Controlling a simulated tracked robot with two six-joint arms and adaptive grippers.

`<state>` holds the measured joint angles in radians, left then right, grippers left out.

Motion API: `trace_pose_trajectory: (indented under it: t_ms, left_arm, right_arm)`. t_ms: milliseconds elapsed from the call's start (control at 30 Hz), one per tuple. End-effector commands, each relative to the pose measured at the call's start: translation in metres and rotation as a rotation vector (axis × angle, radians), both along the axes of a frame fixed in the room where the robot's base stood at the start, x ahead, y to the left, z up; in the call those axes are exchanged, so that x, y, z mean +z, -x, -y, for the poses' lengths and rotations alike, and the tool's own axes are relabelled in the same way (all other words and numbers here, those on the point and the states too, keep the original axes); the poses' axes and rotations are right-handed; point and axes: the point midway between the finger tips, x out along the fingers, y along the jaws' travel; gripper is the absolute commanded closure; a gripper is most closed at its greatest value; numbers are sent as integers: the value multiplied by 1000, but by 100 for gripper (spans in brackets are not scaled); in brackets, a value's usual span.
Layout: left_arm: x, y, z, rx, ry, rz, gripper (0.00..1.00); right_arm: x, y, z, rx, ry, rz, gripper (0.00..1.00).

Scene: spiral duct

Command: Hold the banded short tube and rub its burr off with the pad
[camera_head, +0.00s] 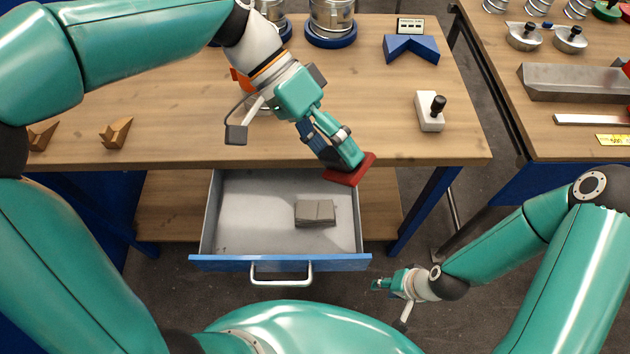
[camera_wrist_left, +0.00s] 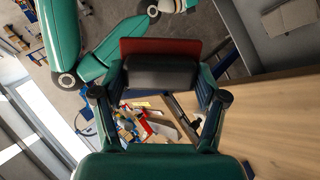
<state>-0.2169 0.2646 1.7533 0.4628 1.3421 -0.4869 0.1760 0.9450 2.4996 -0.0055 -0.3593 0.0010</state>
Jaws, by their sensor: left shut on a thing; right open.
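My left gripper (camera_head: 345,158) is shut on a red pad (camera_head: 348,175), held over the table's front edge above the drawer's back right. In the left wrist view the pad shows a dark grey block (camera_wrist_left: 160,73) between the fingers and a red face (camera_wrist_left: 160,46) beyond. Two shiny metal tubes stand at the back on blue rings: one metal tube (camera_head: 331,18) in the middle and one partly hidden tube (camera_head: 270,12) left of it. I cannot tell which is the banded short tube, and no burr shows. My right gripper (camera_head: 383,285) is open and empty, low beyond the drawer's right side.
An open drawer (camera_head: 225,232) holds a grey block (camera_head: 315,213). A blue V-block (camera_head: 411,48), a small sign (camera_head: 410,25) and a white box with black knob (camera_head: 430,110) stand on the table. Wooden wedges (camera_head: 116,132) lie left. An orange thing (camera_head: 240,80) is mostly hidden. The table's front middle is clear.

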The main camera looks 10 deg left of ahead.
Motion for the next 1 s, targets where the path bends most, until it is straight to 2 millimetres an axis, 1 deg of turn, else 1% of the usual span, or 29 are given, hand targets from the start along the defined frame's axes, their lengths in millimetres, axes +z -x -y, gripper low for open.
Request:
trace_pose_trajectory:
  t_ms: [33, 100, 167, 200, 267, 300, 400, 500, 700, 800, 900, 1000]
  left_arm:
    - [8, -12, -9, 155, 37, -2, 56]
    - [15, -30, -20, 348, 85, -4, 56]
    - [19, -46, -32, 503, 127, 3, 56]
    - [21, -56, -43, 606, 154, 9, 56]
    - [22, -72, -61, 758, 198, 25, 56]
    - [21, -82, -76, 858, 226, 42, 56]
    - [16, -101, -111, 1053, 288, 85, 56]
    - [11, -112, -136, 1168, 335, 125, 56]
    - [-5, -122, -181, 1337, 409, 198, 56]
    - [-16, -123, -204, 1406, 451, 239, 56]
    - [-30, -120, -229, 1457, 512, 288, 56]
    - [-40, -117, -252, 1493, 582, 351, 56]
  right_arm:
    - [0, 0, 0, 0, 0, 0, 60]
    - [0, 0, 0, 0, 0, 0, 60]
    - [0, 0, 0, 0, 0, 0, 60]
    - [0, 0, 0, 0, 0, 0, 60]
    - [0, 0, 0, 0, 0, 0, 60]
    - [0, 0, 0, 0, 0, 0, 60]
    - [0, 0, 0, 0, 0, 0, 60]
    - [0, 0, 0, 0, 0, 0, 60]
    - [0, 0, 0, 0, 0, 0, 60]
    - [0, 0, 0, 0, 0, 0, 60]
    - [0, 0, 0, 0, 0, 0, 60]
    - [0, 0, 0, 0, 0, 0, 60]
